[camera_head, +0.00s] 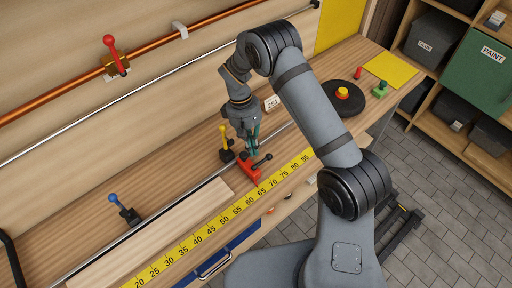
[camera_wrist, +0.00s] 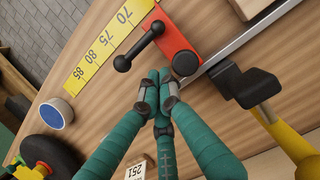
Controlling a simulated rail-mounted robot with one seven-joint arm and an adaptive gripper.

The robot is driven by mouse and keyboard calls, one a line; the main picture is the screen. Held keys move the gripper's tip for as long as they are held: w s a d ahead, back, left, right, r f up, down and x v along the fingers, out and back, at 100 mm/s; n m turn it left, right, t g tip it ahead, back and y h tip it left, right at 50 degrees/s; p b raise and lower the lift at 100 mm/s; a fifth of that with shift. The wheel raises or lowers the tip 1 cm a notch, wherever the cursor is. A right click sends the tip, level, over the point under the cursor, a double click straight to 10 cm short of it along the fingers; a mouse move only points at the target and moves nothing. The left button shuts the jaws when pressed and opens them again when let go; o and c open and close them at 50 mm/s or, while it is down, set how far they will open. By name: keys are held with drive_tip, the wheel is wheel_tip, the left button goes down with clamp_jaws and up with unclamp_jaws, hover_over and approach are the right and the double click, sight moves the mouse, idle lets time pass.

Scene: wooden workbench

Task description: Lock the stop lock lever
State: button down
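The red stop (camera_head: 249,173) sits on the bench beside the yellow ruler, near the 65–70 marks. Its black lever (camera_head: 262,160) with a ball knob sticks out to the right. In the wrist view, the red stop (camera_wrist: 176,35) is at the top, and the lever (camera_wrist: 139,47) slants down-left from it to its ball knob. A round black knob is at the stop's lower end. My gripper (camera_head: 254,151) points down just behind the stop. In the wrist view, its teal fingers (camera_wrist: 157,85) are together and empty, with the tips below the lever and apart from it in the picture.
A yellow-handled black clamp (camera_head: 226,141) stands close left of my gripper; its handle (camera_wrist: 288,132) shows at right in the wrist view. A metal rail (camera_wrist: 225,50) runs past the stop. A wooden board (camera_head: 170,225) lies left. A dark disc (camera_head: 342,101) with a button stands right.

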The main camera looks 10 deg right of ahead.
drive_tip(key=shift+s+d+r, duration=0.2)
drive_tip(key=shift+s+d, duration=0.2)
drive_tip(key=shift+s, duration=0.35)
